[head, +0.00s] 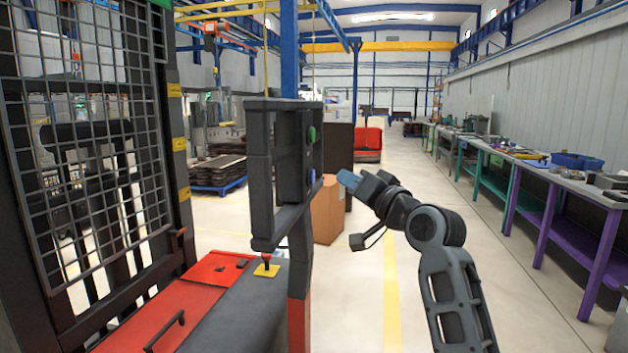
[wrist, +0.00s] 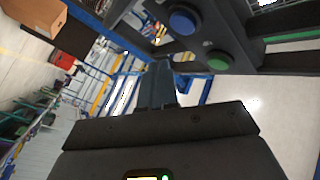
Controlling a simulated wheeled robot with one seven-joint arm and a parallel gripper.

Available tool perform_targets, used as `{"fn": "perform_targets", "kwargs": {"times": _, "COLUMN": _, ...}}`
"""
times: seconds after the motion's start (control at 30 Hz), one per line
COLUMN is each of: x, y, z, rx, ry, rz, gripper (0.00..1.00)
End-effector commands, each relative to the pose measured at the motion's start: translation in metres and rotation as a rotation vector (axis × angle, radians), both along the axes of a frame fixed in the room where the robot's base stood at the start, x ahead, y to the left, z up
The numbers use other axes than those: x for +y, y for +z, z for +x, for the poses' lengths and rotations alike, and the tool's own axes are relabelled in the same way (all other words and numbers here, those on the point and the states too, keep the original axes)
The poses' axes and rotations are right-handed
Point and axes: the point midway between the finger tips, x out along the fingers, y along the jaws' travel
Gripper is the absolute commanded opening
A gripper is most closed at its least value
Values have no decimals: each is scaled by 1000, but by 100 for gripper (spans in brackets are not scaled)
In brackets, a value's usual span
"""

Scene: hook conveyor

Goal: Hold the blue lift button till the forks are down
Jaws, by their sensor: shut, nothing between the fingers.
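The blue lift button (head: 312,177) is on the side of a dark upright control frame (head: 262,180), below a green button (head: 311,135). In the wrist view the blue button (wrist: 183,22) is at the top, with the green button (wrist: 218,63) below and right of it. My gripper (head: 347,178) is shut and empty, with bluish fingertips pointing left toward the frame. In the head view a gap shows between the tips and the blue button. In the wrist view the fingertips (wrist: 160,75) lie below the blue button in the picture. I cannot make out the forks.
A black mesh mast guard (head: 85,130) and a red truck body (head: 215,268) stand at left. A cardboard box (head: 327,212) is behind the control frame. Workbenches (head: 560,180) line the right wall. The aisle floor between is clear.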

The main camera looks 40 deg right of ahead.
Motion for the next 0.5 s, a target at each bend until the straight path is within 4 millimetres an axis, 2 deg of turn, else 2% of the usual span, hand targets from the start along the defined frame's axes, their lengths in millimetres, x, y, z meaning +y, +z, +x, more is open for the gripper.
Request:
{"fn": "perform_targets", "kwargs": {"times": 0.2, "x": -11, "y": -1, "z": -14, "rx": 0, "ry": -1, "rz": 0, "gripper": 0}}
{"fn": "perform_targets", "kwargs": {"times": 0.5, "x": -12, "y": 0, "z": -16, "rx": 0, "ry": 0, "rz": 0, "gripper": 0}}
